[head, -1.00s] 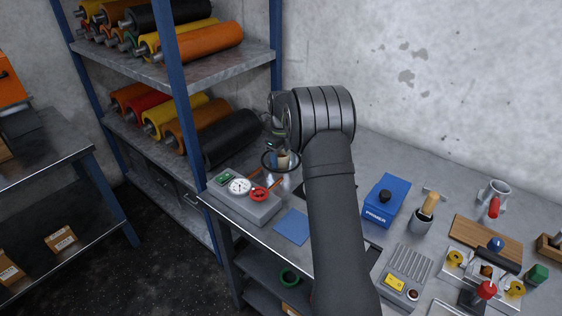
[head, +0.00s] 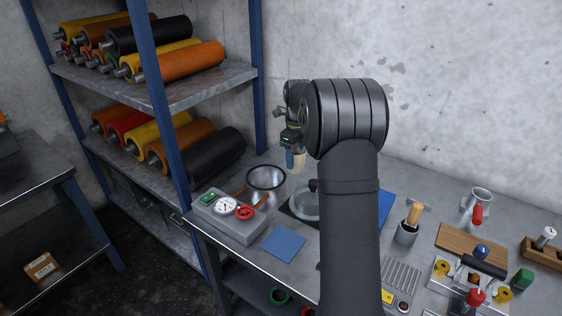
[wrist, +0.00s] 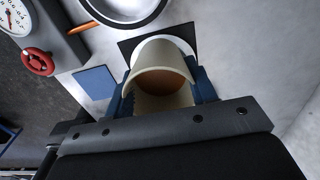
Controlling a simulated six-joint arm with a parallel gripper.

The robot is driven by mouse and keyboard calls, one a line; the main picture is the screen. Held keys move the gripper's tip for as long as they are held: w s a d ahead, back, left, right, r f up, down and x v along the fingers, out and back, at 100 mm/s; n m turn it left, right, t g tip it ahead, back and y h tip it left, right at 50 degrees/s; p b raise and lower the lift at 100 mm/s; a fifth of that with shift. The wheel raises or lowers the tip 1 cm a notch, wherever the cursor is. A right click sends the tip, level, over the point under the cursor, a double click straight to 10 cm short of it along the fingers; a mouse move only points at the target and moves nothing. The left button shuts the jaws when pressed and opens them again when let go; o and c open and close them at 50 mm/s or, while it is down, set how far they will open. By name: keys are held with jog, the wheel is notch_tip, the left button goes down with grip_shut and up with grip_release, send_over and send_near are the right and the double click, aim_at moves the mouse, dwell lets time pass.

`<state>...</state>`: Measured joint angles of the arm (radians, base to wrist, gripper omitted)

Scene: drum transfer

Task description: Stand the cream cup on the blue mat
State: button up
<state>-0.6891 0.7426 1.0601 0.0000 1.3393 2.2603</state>
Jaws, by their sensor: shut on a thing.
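My gripper (head: 295,160) is shut on the cream cup (head: 300,161) and holds it above the bench. In the wrist view the cup (wrist: 165,62) sits between the two blue fingers (wrist: 160,92), its open mouth towards the camera and a brown inside showing. The blue mat (head: 284,243) lies flat and bare near the bench's front edge, below and in front of the cup. The mat (wrist: 95,82) shows left of the cup in the wrist view.
A round metal ring or bowl (head: 266,166) stands behind the mat. A grey gauge box (head: 228,220) with a red valve wheel (head: 245,213) is left of the mat. A dark square plate (head: 288,211) with a round dish lies to its right. My arm hides part of the bench.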

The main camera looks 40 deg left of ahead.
jog(key=s+d, duration=1.7)
jog(key=d, duration=0.2)
send_near(283, 243)
jog(key=shift+d+f, duration=0.1)
jog(key=shift+f, duration=2)
jog(key=shift+f, duration=0.1)
jog(key=o, duration=1)
jog(key=shift+o, duration=0.2)
notch_tip(283, 243, up, 12)
